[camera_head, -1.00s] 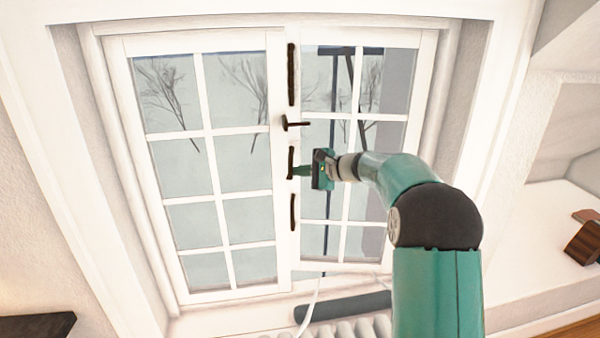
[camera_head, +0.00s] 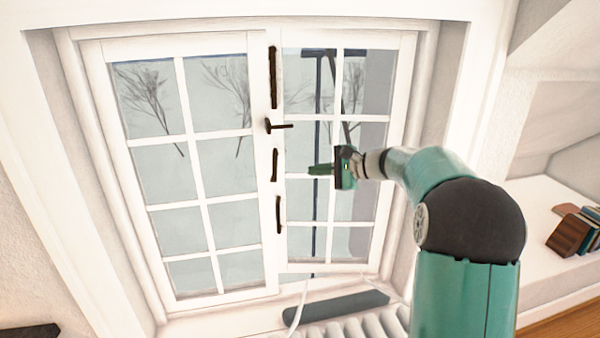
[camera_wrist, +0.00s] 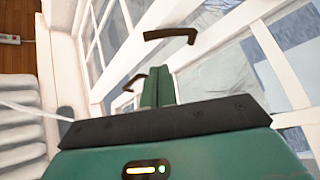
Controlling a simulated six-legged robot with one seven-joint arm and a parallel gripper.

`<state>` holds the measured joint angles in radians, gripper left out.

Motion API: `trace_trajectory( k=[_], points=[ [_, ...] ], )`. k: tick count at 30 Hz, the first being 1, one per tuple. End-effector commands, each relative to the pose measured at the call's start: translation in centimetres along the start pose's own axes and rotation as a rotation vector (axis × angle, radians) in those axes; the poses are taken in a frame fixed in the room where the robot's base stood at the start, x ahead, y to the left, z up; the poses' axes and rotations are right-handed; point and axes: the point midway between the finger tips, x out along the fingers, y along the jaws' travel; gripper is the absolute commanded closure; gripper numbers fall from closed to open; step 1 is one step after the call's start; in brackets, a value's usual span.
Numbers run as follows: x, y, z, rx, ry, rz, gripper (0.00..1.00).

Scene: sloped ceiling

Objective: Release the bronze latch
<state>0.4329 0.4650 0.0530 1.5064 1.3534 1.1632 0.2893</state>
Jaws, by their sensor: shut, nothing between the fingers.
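The white window has several dark bronze fittings down its middle post. One is a lever handle (camera_head: 278,126), its arm pointing right, level. Above it is a long upright bar (camera_head: 273,77); below it are two shorter upright pieces, one upper (camera_head: 274,165) and one lower (camera_head: 279,214). I cannot tell for sure which is the latch. My green gripper (camera_head: 311,169) is shut and empty in front of the right sash, to the right of the upper short piece and apart from it. In the wrist view my fingers (camera_wrist: 156,84) are together, below a bent bronze handle (camera_wrist: 170,36).
A ribbed white radiator (camera_head: 350,322) and a grey roll (camera_head: 340,305) lie below the window. A white cord (camera_head: 298,308) hangs there. Books (camera_head: 572,230) stand on a ledge at right. The sloped ceiling closes in at upper right.

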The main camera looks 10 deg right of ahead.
Motion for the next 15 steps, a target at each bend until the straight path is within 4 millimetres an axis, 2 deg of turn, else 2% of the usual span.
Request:
trace_trajectory(
  k=[3, 7, 15],
  points=[
    [-1.8, -0.1, 0.0, -0.001, 0.001, -0.001, 1.00],
    [-2.4, 0.0, -0.2, 0.003, -0.002, 0.002, 1.00],
    [2.1, -0.3, -3.6, 0.063, -0.002, 0.039, 1.00]
  ],
)
